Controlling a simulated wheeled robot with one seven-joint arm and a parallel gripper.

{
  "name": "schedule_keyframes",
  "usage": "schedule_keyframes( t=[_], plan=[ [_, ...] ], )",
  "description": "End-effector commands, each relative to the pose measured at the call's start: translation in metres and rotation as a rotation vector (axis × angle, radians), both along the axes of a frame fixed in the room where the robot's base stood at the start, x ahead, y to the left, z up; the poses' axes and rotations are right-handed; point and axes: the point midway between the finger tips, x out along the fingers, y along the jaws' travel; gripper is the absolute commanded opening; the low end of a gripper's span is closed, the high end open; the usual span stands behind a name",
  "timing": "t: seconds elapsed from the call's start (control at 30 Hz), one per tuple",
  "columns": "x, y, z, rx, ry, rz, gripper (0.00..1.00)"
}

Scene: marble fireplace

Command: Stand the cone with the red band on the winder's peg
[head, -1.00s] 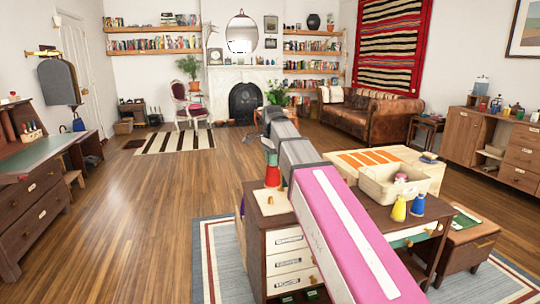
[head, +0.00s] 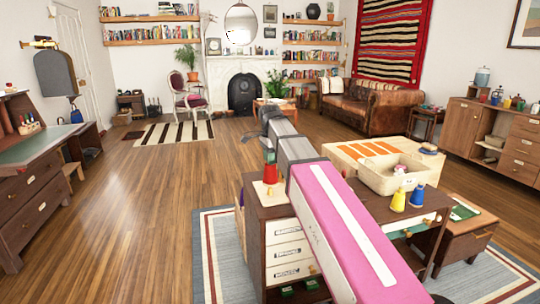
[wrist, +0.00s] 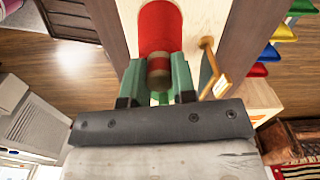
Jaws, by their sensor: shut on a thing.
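The red cone (head: 270,173) hangs base down below my gripper (head: 270,156), at the left end of the desk. The cone's base is over or on a pale board (head: 270,190), which I take to be the winder. A wooden handle (wrist: 208,68) shows beside the cone. The winder's peg is not visible, and I cannot tell whether the cone touches the board.
A yellow cone (head: 398,199) and a blue cone (head: 417,196) stand to the right on the desk, by a cream bin (head: 382,181). My arm crosses above the desk.

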Motion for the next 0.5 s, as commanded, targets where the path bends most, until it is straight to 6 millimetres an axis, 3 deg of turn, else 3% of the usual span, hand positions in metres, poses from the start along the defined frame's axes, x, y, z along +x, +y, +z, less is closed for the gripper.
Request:
schedule_keyframes(
  t=[0.5],
  plan=[
    [0.000,0.000,-0.027,0.000,0.000,0.000,0.00]
  ],
)
